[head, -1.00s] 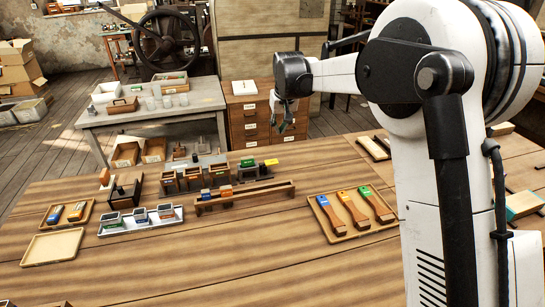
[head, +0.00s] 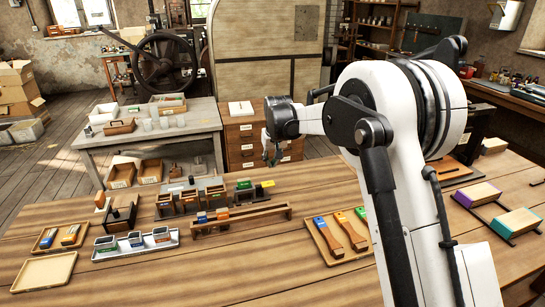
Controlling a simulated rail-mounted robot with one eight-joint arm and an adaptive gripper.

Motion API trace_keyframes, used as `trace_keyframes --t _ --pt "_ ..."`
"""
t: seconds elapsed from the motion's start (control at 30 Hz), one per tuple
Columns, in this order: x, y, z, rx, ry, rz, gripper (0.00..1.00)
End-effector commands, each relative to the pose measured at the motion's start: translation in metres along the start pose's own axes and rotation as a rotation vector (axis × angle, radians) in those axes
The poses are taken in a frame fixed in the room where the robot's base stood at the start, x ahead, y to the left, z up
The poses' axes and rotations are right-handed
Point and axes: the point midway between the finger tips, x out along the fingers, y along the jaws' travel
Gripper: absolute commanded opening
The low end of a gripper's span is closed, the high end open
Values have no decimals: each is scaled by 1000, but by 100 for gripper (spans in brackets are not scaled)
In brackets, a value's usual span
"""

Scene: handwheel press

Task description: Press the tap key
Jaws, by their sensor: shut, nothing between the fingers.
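My gripper (head: 271,156) hangs at the end of my arm, in the upper middle of the head view. It is shut and empty, and looks well above and apart from the table items. I cannot surely pick out the tap key. A small dark stand with an upright post (head: 121,214) on the left of the table may be it, but its details are too small to tell. My gripper is to the right of that stand in the picture and not touching it.
The wooden table (head: 220,270) holds an empty tray (head: 44,271), a metal tray with small tins (head: 135,250), a long wooden rack (head: 240,220) and a tray of brushes (head: 335,257). Purple and teal blocks (head: 478,195) lie at right. The front middle is clear.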

Motion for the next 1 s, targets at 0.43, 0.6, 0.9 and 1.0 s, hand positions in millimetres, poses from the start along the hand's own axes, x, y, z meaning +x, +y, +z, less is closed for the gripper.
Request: trace_keyframes --t 0.43,0.6,0.9,1.0 --pt "72 0 7 0 0 0 0" --pt "82 0 11 0 0 0 0" --pt "84 0 11 0 0 0 0" --pt "85 -2 11 -1 0 -3 0"
